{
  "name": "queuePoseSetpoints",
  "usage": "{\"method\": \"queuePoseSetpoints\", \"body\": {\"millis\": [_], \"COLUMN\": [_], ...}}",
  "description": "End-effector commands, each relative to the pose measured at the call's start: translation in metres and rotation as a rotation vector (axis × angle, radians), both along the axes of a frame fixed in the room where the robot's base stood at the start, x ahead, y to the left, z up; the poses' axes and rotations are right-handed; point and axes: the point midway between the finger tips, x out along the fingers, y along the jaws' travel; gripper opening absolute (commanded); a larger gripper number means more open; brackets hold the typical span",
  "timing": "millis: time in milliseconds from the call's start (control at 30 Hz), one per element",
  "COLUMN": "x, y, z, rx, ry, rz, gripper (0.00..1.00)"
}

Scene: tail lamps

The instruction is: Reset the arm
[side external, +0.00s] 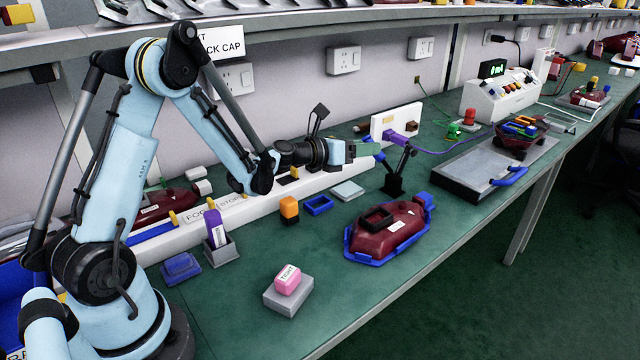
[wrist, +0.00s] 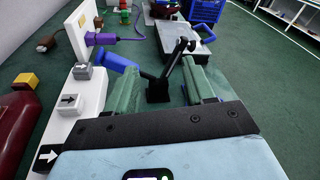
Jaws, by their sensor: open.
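My gripper (side external: 362,150) is held above the green bench in the side external view, pointing right. Its green fingers are apart in the wrist view (wrist: 163,88), with nothing seen held between them. A small black jointed stand (side external: 394,182) rises from the bench just past the fingertips. In the wrist view the black stand (wrist: 158,88) shows between the two fingers; I cannot tell its exact distance. A blue piece (wrist: 119,62) shows next to the left finger. A dark red tail lamp (side external: 398,222) lies in a blue cradle below and to the right of my gripper.
A white panel with a purple plug (side external: 400,140) stands behind the gripper. A pink block (side external: 287,280) on a grey block, an orange-topped block (side external: 289,208) and a blue tray (side external: 319,205) sit in front. A grey plate (side external: 480,172) lies right. The front right bench is clear.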

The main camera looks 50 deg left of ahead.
Motion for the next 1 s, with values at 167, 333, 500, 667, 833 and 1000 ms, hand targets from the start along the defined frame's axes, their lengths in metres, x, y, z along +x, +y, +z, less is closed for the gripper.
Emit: {"method": "queuePoseSetpoints", "body": {"millis": [167, 333, 500, 667, 833, 1000], "x": [-0.022, -0.054, -0.094, -0.138, -0.186, -0.227], "y": [-0.042, -0.074, -0.098, -0.111, -0.114, -0.109], "z": [0.026, 0.039, 0.045, 0.044, 0.036, 0.026], "rx": [0.501, 0.972, 1.427, 1.835, 2.241, 2.564], "ry": [0.02, 0.012, -0.025, -0.086, -0.182, -0.298], "rz": [-0.19, -0.398, -0.634, -0.883, -1.182, -1.484], "gripper": [0.53, 0.53, 0.53, 0.53, 0.53, 0.53]}}
